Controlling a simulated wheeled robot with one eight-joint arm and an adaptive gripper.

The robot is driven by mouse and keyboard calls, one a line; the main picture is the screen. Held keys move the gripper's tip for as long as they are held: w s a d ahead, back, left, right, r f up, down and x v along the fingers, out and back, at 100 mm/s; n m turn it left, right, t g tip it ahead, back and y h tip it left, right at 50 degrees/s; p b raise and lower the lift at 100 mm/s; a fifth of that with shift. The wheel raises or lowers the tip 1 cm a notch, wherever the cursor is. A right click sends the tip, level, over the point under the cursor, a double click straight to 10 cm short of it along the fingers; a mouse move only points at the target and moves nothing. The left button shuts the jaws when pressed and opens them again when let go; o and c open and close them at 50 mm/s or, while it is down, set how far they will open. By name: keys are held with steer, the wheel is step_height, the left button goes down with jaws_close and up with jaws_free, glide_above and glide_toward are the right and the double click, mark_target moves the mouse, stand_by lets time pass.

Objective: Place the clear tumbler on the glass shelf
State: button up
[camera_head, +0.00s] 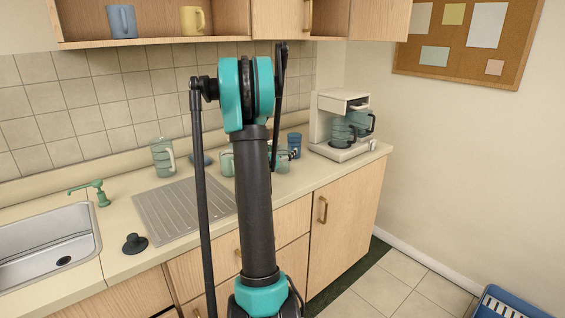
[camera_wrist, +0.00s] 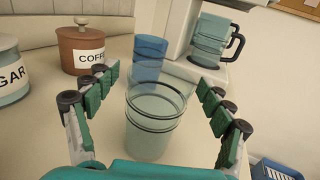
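The clear tumbler (camera_wrist: 153,127), a see-through greenish glass with dark rings, stands upright on the counter in the wrist view. My gripper (camera_wrist: 158,84) is open, with one jointed green finger on each side of the tumbler and gaps between fingers and glass. In the head view my arm hides most of the gripper and the tumbler, near the back of the counter. I cannot make out a glass shelf in either view; an open wooden cupboard shelf (camera_head: 155,41) hangs above the counter.
A blue cup (camera_wrist: 150,50) stands just behind the tumbler. A coffee canister (camera_wrist: 82,48) and sugar jar (camera_wrist: 12,75) are left. A coffee maker (camera_head: 338,120) with carafe is right. A pitcher (camera_head: 162,157), drainboard (camera_head: 180,208) and sink (camera_head: 45,245) lie left.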

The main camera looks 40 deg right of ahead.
jaws_close()
stand_by(0.4)
